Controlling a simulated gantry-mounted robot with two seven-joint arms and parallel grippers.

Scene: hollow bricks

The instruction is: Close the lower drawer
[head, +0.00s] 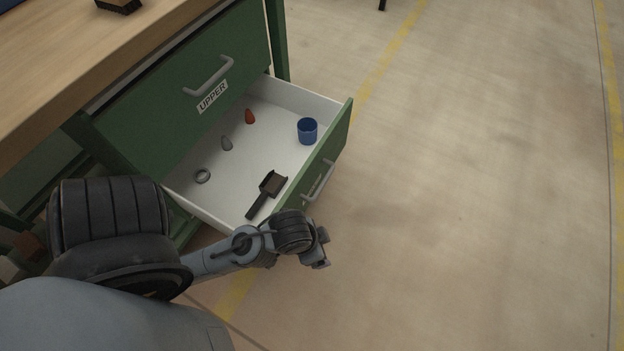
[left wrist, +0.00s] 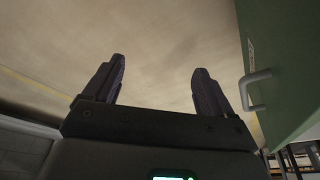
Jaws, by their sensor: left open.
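The lower drawer (head: 212,211) is pulled out below the upper drawer (head: 180,95). Its white inside shows, and its green front with a grey handle (head: 319,184) faces right. In the left wrist view the green drawer front (left wrist: 285,60) and its handle (left wrist: 252,90) are at the right. My left gripper (head: 322,250) is outside the drawer, near the front's near end and below the handle in the picture. In the left wrist view its two fingers (left wrist: 160,80) are apart with nothing between them, and they look clear of the handle. My right gripper is not in view.
The drawer holds a blue cup (head: 307,132), a dark scoop or brush (head: 267,192), a grey ring (head: 202,176), a grey cone (head: 226,144) and an orange cone (head: 250,117). A wooden worktop (head: 70,60) lies above. The floor (head: 480,200) at right is clear.

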